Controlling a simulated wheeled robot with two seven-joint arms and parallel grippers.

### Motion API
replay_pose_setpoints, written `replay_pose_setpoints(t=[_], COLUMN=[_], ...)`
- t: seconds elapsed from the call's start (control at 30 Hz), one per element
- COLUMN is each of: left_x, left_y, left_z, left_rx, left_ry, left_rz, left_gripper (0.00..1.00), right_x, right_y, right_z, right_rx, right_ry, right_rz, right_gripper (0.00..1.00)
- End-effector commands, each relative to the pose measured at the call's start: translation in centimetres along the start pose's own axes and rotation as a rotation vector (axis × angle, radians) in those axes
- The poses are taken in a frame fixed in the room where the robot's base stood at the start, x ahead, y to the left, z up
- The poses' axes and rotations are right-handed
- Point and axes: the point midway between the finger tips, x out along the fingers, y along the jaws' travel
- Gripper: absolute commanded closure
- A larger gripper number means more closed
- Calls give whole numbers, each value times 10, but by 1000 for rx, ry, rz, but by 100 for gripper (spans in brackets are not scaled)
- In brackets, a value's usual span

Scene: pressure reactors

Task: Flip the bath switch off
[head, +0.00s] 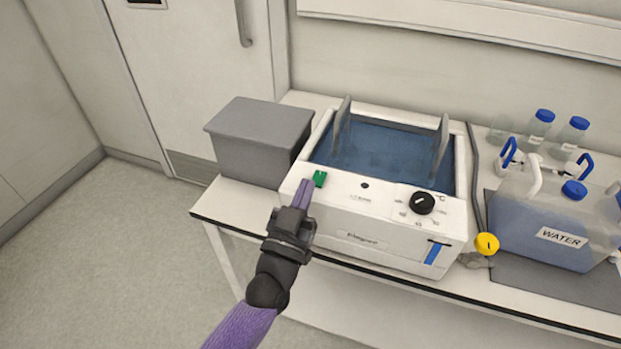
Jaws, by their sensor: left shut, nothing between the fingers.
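The white water bath (345,207) stands on the bench with blue water in its open basin. Its small green switch (320,178) sits at the left end of the sloped front panel. A black dial (422,203) is at the right of the panel. My left gripper (304,185) is shut and empty, its purple fingers pointing up the panel. Its tips are just left of and slightly below the switch in the picture; I cannot tell whether they touch it. The switch's on or off position is too small to tell. My right gripper is not in view.
A grey box (258,140) stands left of the bath. To the right are a water container (540,225), a yellow knob (486,244) and blue-capped bottles (540,128). The bench's front edge (400,283) runs below the bath. The floor at left is clear.

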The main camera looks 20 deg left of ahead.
Motion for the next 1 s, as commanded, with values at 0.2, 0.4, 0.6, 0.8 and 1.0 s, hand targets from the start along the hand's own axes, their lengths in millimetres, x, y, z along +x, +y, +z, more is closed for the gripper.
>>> replay_pose_setpoints(t=[0.2,0.4,0.6,0.8,1.0], left_x=[-48,-69,-71,-71,-84], left_y=[0,0,0,0,3], left_z=[7,10,9,9,42], left_rx=[1,2,1,1,15], left_ry=[-1,2,3,3,-115], left_rz=[1,0,0,0,32], left_gripper=[100,100,100,100,100], right_x=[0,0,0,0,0], right_y=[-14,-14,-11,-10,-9], right_z=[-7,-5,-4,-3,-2], right_rx=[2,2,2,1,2], right_ry=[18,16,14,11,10], right_rz=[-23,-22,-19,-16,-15], right_gripper=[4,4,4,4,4])
